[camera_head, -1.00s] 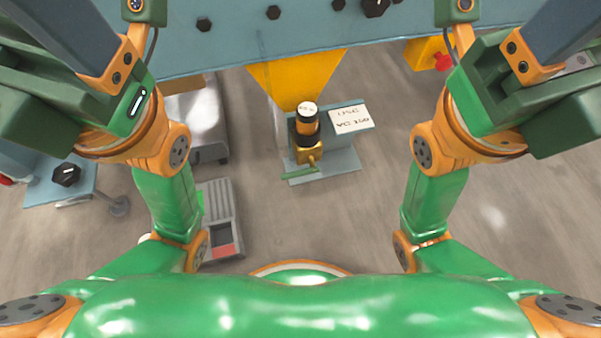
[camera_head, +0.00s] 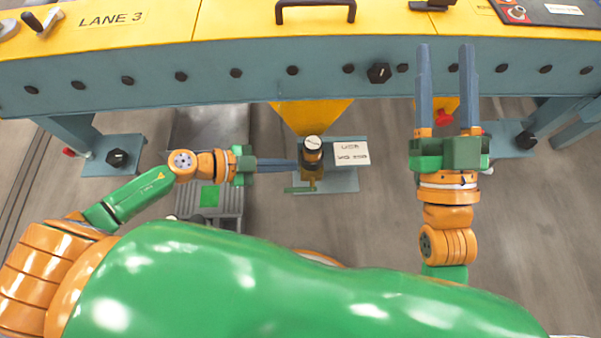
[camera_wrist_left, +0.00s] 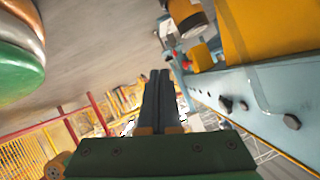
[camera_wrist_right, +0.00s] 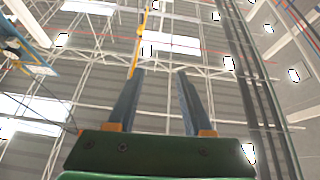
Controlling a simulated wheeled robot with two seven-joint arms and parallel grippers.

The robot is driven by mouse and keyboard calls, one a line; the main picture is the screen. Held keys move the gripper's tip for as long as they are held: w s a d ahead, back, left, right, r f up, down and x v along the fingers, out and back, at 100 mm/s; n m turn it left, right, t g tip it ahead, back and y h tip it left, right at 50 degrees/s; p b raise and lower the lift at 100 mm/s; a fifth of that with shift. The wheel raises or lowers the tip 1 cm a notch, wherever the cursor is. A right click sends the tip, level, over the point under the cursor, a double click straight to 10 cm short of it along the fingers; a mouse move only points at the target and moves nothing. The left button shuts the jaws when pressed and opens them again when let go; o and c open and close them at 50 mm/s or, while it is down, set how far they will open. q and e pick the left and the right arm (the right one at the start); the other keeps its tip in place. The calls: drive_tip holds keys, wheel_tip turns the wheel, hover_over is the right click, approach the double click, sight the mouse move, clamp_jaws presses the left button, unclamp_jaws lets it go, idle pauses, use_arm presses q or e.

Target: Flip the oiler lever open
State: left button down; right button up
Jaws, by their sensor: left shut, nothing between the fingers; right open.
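The oiler (camera_head: 312,155) stands upright below the yellow bracket, with a pale round top, a dark and amber body and a brass base. Its green lever (camera_head: 299,190) sticks out to the left, low and roughly level. My left gripper (camera_head: 297,165) points right, its shut, empty fingertips just left of the oiler body and above the lever in the picture; whether they touch cannot be told. In the left wrist view the shut fingers (camera_wrist_left: 160,76) show, with the oiler (camera_wrist_left: 188,16) partly cut off at the top. My right gripper (camera_head: 445,46) is open and empty, fingers upward, right of the oiler.
A blue-grey beam (camera_head: 210,85) with dark bolts and a yellow top (camera_head: 160,40) spans the scene behind. A white label card (camera_head: 352,152) is right of the oiler. A grey unit with a green patch (camera_head: 209,196) lies left. Floor between oiler and right arm is clear.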

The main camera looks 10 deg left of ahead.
use_arm(q)
drive_tip(key=s+a+f+n+g+y, duration=0.1)
drive_tip(key=s+a+f+y, duration=0.2)
drive_tip(key=a+f, duration=0.2)
drive_tip(key=shift+s+a+f+g+p, duration=0.2)
drive_tip(key=shift+a+g+p, duration=0.2)
drive_tip(key=shift+a, duration=0.3)
use_arm(e)
drive_tip(key=f, duration=0.1)
drive_tip(key=f+g, duration=0.1)
drive_tip(key=d+g, duration=0.1)
drive_tip(key=shift+w+f+h, duration=0.25)
drive_tip(key=shift+f+h, duration=0.05)
drive_tip(key=shift+f, duration=0.1)
